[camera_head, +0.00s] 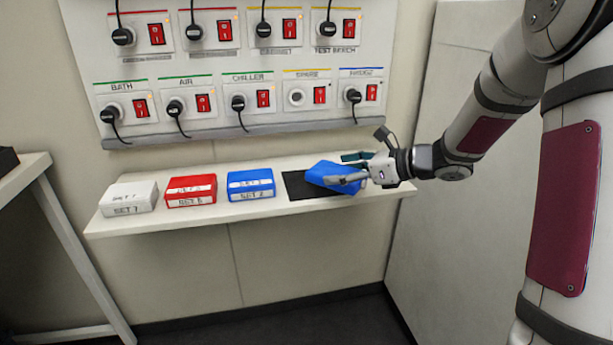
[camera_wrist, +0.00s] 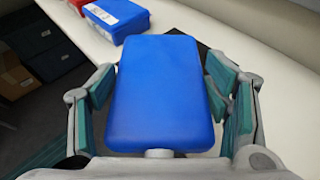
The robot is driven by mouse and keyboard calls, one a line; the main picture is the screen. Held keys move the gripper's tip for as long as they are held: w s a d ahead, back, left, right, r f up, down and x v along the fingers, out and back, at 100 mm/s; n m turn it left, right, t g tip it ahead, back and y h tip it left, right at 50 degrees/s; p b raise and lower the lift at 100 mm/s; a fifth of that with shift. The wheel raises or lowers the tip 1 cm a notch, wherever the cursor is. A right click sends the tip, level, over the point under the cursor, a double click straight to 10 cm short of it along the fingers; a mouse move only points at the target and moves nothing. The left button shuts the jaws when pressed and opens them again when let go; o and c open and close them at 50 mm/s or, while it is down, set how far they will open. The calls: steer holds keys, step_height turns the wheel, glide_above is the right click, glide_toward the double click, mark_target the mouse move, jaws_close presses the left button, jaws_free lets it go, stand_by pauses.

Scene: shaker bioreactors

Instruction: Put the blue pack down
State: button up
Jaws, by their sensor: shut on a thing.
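The blue pack (camera_head: 332,178) is held by my gripper (camera_head: 352,170) over the right part of the shelf. It is tilted in the head view and overlaps a black mat (camera_head: 300,187). I cannot tell whether it touches the mat. In the wrist view the blue pack (camera_wrist: 160,92) fills the middle between the two fingers of my gripper (camera_wrist: 165,100). A small part of the black mat (camera_wrist: 203,52) shows behind it.
On the white shelf (camera_head: 270,207) to the left stand a second blue pack (camera_head: 251,185), a red pack (camera_head: 191,190) and a white pack (camera_head: 129,197). A panel (camera_head: 240,75) of switches and plugs hangs above. A table (camera_head: 75,245) stands at the left.

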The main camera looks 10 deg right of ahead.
mark_target(321, 160)
steer(key=w+a, duration=0.1)
steer(key=w, duration=0.1)
steer(key=w+a, duration=0.1)
steer(key=w, duration=0.2)
steer(key=w+a, duration=0.1)
steer(key=w, duration=0.2)
steer(key=shift+a+f+b, duration=0.3)
steer(key=shift+f+b, duration=0.1)
steer(key=shift+w+a+f+b, duration=0.15)
steer(key=shift+f+b, duration=0.15)
steer(key=shift+f, duration=0.6)
steer(key=shift+w+d+f+b, duration=0.1)
steer(key=shift+f+b, duration=0.15)
steer(key=shift+f, duration=0.6)
steer(key=shift+f, duration=0.15)
steer(key=o, duration=1.4)
